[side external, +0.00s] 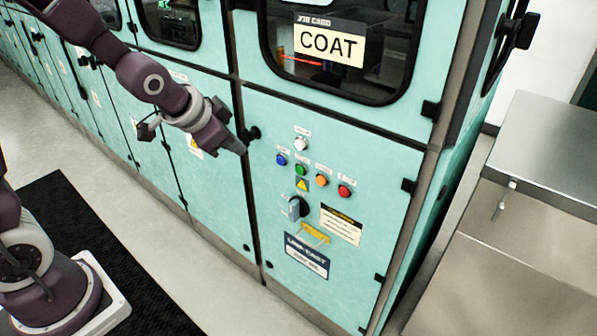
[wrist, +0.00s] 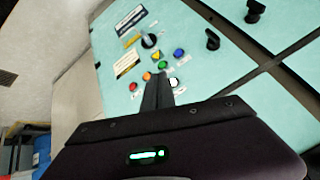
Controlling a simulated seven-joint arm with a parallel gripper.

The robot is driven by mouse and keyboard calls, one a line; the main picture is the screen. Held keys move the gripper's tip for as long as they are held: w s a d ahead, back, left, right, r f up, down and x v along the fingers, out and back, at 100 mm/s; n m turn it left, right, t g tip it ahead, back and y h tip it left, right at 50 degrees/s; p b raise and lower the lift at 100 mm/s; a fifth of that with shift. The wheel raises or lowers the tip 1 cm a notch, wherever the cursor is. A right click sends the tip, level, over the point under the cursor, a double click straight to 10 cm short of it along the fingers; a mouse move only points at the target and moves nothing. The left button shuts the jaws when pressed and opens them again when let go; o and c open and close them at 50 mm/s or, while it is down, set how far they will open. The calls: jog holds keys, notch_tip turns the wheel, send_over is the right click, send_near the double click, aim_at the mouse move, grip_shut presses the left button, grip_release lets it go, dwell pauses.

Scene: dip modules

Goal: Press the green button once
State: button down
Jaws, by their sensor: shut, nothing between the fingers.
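The green button (side external: 301,170) sits on the teal cabinet panel, in a row between the blue button (side external: 281,159) and the orange button (side external: 321,180). In the wrist view the green button (wrist: 163,65) shows just past the tips of my fingers. My gripper (side external: 241,149) is shut and empty. In the side view its tip is up and left of the green button, beside the panel, and appears apart from it. In the wrist view the shut fingers (wrist: 158,78) point toward the buttons and hide part of the panel.
A white button (side external: 301,144) sits above the row and a red button (side external: 344,191) at its right end. Below are a black rotary knob (side external: 298,208), a yellow handle (side external: 313,233) and labels. A black door latch (side external: 251,134) is near my gripper. A metal table (side external: 540,200) stands at right.

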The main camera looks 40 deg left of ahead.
aim_at(300, 170)
jog(key=w+f+m+h, duration=0.1)
jog(key=w+f+m, duration=0.1)
jog(key=f, duration=0.7)
jog(key=w+f+m+t+h, duration=0.1)
jog(key=w+f, duration=0.3)
jog(key=f, duration=0.5)
jog(key=shift+w+m, duration=0.2)
jog(key=shift+m, duration=0.5)
jog(key=shift+d, duration=0.1)
jog(key=w, duration=0.8)
jog(key=shift+w, duration=0.4)
jog(key=shift+w, duration=0.1)
jog(key=shift+w, duration=0.3)
